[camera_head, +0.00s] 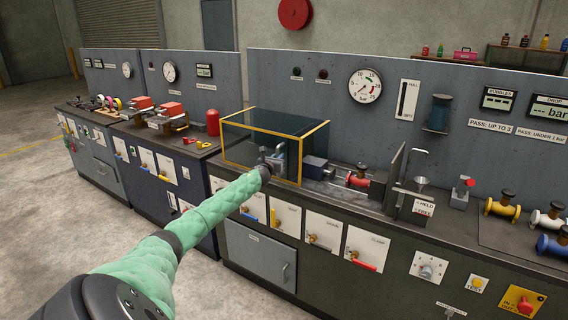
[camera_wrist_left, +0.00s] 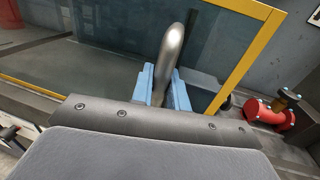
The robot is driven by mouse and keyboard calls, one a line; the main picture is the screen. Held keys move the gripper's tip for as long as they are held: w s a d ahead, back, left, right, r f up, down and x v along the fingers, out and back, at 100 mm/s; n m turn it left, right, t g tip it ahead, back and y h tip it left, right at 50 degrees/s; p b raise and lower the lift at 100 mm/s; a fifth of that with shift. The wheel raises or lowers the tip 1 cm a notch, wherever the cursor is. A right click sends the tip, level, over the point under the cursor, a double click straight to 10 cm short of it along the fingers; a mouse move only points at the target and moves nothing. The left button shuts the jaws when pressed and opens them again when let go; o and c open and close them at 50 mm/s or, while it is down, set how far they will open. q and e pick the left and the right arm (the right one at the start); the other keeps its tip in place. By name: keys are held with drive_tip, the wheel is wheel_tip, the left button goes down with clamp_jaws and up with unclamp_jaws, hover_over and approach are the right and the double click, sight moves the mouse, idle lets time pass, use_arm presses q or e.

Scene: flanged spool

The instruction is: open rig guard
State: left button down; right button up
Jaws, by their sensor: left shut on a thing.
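The rig guard (camera_head: 238,149) is a box of dark clear panels with a yellow frame, standing on the workbench left of the round gauge. It looks closed, with its lower edge down at the bench. In the left wrist view its yellow frame (camera_wrist_left: 252,58) runs down the right side and along the bottom left. My left gripper (camera_head: 273,160) is at the front of the guard. In the left wrist view its blue fingers (camera_wrist_left: 166,88) are shut on a curved metal handle (camera_wrist_left: 173,50). The handle's lower part is hidden between the fingers. My right gripper is not in view.
A red flanged spool (camera_head: 357,179) lies on the bench right of the guard, beside an upright dark plate (camera_head: 397,165). A red cylinder (camera_head: 212,122) stands left of the guard. Valve panels (camera_head: 324,229) line the bench front below my arm.

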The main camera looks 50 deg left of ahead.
use_arm(q)
drive_tip(key=shift+s+a, duration=0.1)
drive_tip(key=shift+a, duration=0.2)
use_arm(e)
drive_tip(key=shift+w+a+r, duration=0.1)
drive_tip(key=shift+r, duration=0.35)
use_arm(q)
drive_tip(key=c, duration=1.4)
unclamp_jaws()
drive_tip(key=shift+c, duration=0.2)
drive_tip(key=shift+s, duration=0.1)
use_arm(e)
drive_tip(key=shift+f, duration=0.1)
